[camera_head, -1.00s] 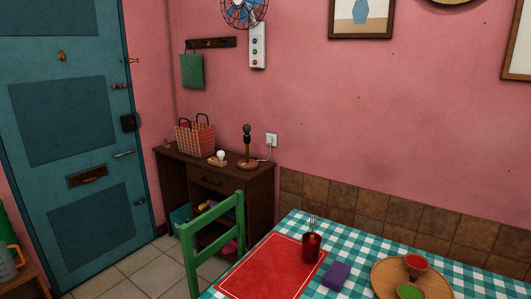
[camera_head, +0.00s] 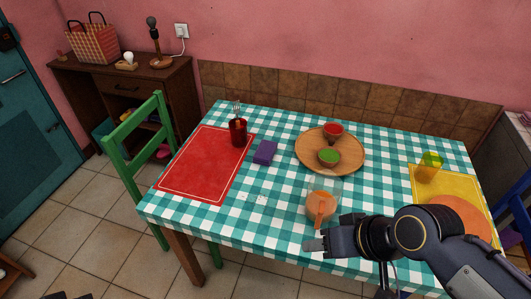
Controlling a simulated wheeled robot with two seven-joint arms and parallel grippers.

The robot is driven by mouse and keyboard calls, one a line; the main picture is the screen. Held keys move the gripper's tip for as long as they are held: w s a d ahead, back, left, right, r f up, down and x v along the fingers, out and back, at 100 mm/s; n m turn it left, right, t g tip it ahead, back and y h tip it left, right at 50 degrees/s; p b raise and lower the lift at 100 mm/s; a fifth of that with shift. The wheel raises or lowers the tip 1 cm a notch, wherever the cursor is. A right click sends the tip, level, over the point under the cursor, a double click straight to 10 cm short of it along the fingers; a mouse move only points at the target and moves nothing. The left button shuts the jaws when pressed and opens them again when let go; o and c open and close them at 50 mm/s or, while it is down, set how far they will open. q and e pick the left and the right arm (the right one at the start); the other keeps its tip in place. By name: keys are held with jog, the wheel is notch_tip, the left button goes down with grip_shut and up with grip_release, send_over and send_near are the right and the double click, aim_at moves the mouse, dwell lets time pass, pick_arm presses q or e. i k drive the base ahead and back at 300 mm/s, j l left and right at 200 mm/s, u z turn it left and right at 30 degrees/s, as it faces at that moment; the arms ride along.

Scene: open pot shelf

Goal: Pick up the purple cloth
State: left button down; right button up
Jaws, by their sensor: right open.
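The purple cloth (camera_head: 265,152) lies folded on the checked tablecloth, just right of the red placemat and left of the round wooden board. My right gripper (camera_head: 312,245) reaches in from the lower right over the front edge of the table. It is open and empty, well to the front and right of the cloth. My left gripper is not in view.
A red placemat (camera_head: 204,166) carries a dark red cup (camera_head: 238,133) with a fork. A wooden board (camera_head: 344,158) holds red and green bowls. A container with an orange spoon (camera_head: 319,207) stands near my right gripper. A green chair (camera_head: 135,130) stands at the left.

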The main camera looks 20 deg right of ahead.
aim_at(264, 155)
jog(key=i+j+u, duration=0.1)
jog(key=i, duration=0.35)
jog(key=i+j+u, duration=0.1)
jog(key=i, duration=0.3)
jog(key=j, duration=0.1)
